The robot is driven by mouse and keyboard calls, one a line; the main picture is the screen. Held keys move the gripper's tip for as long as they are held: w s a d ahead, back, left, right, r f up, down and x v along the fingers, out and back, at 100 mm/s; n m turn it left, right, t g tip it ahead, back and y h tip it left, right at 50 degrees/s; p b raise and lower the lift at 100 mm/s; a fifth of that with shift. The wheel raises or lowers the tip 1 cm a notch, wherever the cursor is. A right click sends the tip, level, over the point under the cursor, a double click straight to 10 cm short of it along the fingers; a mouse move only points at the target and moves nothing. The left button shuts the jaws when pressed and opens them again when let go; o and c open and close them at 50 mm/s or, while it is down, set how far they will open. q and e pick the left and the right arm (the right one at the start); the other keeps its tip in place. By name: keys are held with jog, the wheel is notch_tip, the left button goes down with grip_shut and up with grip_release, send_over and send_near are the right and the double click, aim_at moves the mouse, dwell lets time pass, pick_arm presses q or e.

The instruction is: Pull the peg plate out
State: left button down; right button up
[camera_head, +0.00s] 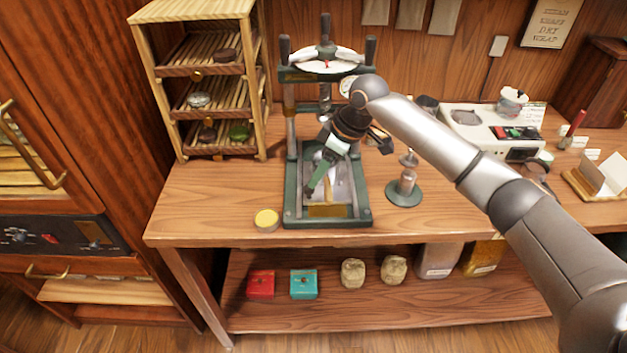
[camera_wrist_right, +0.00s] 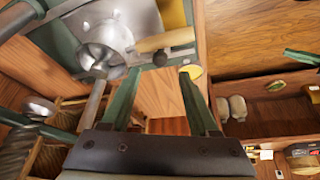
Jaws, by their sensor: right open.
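The green screw press (camera_head: 364,208) stands on the bench with a dial wheel on top. A grey metal plate with a round raised middle lies in its base; it shows in the wrist view (camera_wrist_right: 125,18). I cannot tell for sure whether this is the peg plate. A brass-coloured strip (camera_head: 327,210) is at the base's front. My right gripper (camera_head: 318,188) is inside the press, above the base. In the wrist view it (camera_wrist_right: 160,74) is open, its green fingers apart with nothing between them. My left gripper is out of view.
A wooden rack (camera_head: 207,70) stands left of the press. A yellow round tin (camera_head: 266,220) sits by its front left corner, and a metal tamper on a green foot (camera_head: 404,190) to its right. The press posts flank my gripper. The bench front is mostly clear.

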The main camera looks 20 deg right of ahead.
jog(key=v, duration=0.7)
dwell(0.3)
